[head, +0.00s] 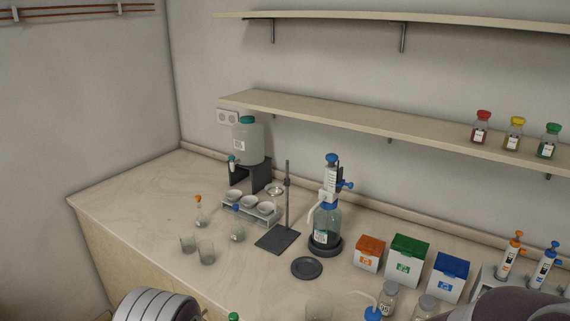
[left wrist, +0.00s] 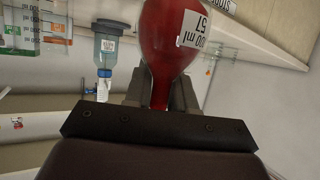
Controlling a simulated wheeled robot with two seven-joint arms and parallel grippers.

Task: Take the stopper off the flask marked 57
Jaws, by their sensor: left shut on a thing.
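The flask marked 57 (left wrist: 172,32) shows in the left wrist view. It has a round body of red liquid, a white label reading 100 ml and 57, and a narrow neck. My left gripper (left wrist: 160,88) is shut on the flask's neck, one dark finger on each side. The neck runs down between the fingers and its end is hidden behind the gripper body. I cannot see a stopper on it. My right gripper is in neither view.
In the head view the bench holds a small flask with an orange stopper (head: 199,212), one with a blue stopper (head: 237,229), two beakers, a stand (head: 278,238), a dispenser bottle (head: 327,222) and boxes. Their flask marks are unreadable. The bench's left end is clear.

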